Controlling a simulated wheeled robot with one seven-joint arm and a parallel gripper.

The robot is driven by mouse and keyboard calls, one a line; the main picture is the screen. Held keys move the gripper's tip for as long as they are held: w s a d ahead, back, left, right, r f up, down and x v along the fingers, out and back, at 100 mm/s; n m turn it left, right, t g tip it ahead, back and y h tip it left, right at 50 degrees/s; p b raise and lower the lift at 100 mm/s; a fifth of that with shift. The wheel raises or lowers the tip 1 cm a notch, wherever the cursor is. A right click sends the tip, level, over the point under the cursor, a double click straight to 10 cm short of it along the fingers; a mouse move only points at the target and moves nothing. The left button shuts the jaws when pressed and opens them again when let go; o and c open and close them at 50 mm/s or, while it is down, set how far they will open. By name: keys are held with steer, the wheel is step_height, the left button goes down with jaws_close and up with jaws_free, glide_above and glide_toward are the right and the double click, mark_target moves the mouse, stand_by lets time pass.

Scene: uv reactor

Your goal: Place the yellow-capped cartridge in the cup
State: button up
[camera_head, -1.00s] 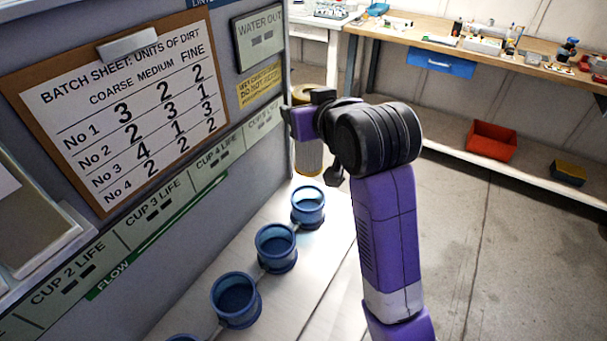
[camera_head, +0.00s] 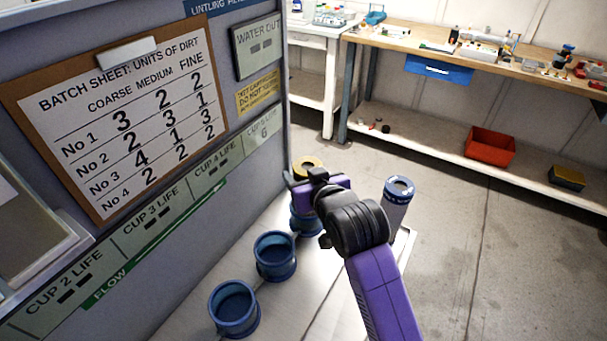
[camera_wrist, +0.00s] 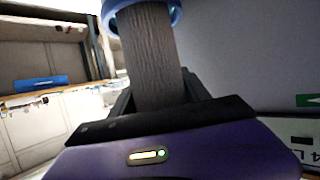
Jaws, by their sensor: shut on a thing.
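The yellow-capped cartridge shows its yellow cap (camera_head: 306,163) just behind my gripper (camera_head: 304,181) in the head view. My gripper is shut on the cartridge, over the cup (camera_head: 303,222) farthest along the row. My gripper and wrist hide most of the cartridge body and part of that cup. In the wrist view, the grey ribbed cartridge body (camera_wrist: 151,60) stands between the fingers (camera_wrist: 158,92). The blue cup rim (camera_wrist: 176,12) shows around its far end. I cannot tell how deep the cartridge sits.
Two empty blue cups (camera_head: 275,270) (camera_head: 234,325) stand nearer on the white bench (camera_head: 330,290). A grey cylinder (camera_head: 397,205) with a blue top stands to the right of my wrist. The labelled panel wall (camera_head: 190,235) rises close on the left.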

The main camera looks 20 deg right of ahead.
steer(key=shift+f, duration=0.1)
steer(key=o, duration=1.5)
steer(key=v, duration=1.2)
steer(key=shift+d+r, duration=0.1)
steer(key=shift+r, duration=0.1)
